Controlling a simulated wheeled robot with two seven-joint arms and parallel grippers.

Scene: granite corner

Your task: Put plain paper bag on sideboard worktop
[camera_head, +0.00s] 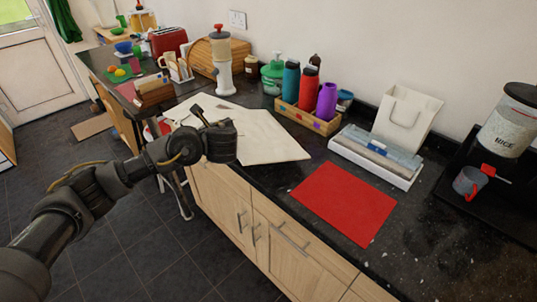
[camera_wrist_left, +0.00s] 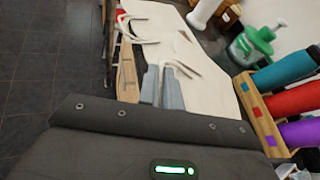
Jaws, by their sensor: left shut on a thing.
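A large plain cream paper bag (camera_head: 268,138) is at my left gripper (camera_head: 212,120) in the head view, over the dark speckled worktop (camera_head: 430,225). In the left wrist view, the bag (camera_wrist_left: 210,78) spreads out beyond the fingers, with pale handle loops. The left gripper (camera_wrist_left: 163,78) is shut on the bag near a handle; the exact grip is hard to see. I cannot tell whether the bag touches the worktop. A second, white paper bag (camera_head: 405,118) with a handle stands against the wall. My right gripper is not in view.
A red mat (camera_head: 345,203) lies near the front edge. A wooden crate (camera_head: 307,118) holds several bottles. A red toaster (camera_head: 170,42) is far left. Bare worktop lies right of the mat.

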